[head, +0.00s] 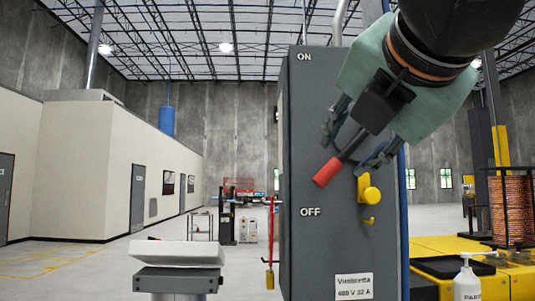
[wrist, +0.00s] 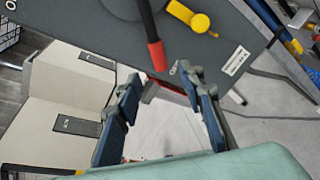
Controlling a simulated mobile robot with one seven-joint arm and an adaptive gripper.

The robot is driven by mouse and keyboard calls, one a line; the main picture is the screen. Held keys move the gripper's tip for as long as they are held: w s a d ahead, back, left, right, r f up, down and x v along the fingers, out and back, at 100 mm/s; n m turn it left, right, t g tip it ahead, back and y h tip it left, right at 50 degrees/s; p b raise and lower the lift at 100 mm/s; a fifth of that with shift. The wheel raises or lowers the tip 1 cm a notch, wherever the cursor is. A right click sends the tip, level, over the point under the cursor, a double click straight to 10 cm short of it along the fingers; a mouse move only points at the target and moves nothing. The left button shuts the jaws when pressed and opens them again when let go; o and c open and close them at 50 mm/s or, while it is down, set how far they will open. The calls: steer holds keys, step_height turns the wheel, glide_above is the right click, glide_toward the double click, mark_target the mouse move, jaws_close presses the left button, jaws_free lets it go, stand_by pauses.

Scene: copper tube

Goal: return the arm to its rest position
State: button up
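A grey switch box (head: 335,245) with ON and OFF lettering stands upright in front of me. Its lever has a dark rod and a red handle (head: 327,172), slanting down and left, its end somewhat above the OFF lettering. My gripper (head: 345,153) hangs before the box from the upper right, its two fingers apart. In the wrist view the red handle (wrist: 157,55) lies just beyond the fingertips of my gripper (wrist: 162,76). The fingers are open with nothing clasped between them. The lever's pivot is hidden behind my gripper.
A yellow knob (head: 369,190) sticks out of the box front. A red bar (head: 271,232) with a yellow padlock (head: 270,279) hangs at its left side. A pale slab (head: 180,252) stands left. A white pump bottle (head: 467,281) and copper coils (head: 513,207) stand right.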

stand_by(0.4)
step_height(320, 180, down, 26)
steer(key=w+m+g, duration=0.2)
steer(key=m+g, duration=0.3)
steer(key=m, duration=0.9)
steer(key=s+f+m+g+p, duration=0.15)
steer(key=s+f+m, duration=0.25)
steer(key=f+m, duration=0.5)
steer(key=s+f+m+g, duration=0.3)
steer(key=s+f+m, duration=0.1)
steer(key=f, duration=0.8)
step_height(320, 180, up, 15)
steer(key=p, duration=1.4)
steer(key=shift+p, duration=0.35)
steer(key=shift+f, duration=0.1)
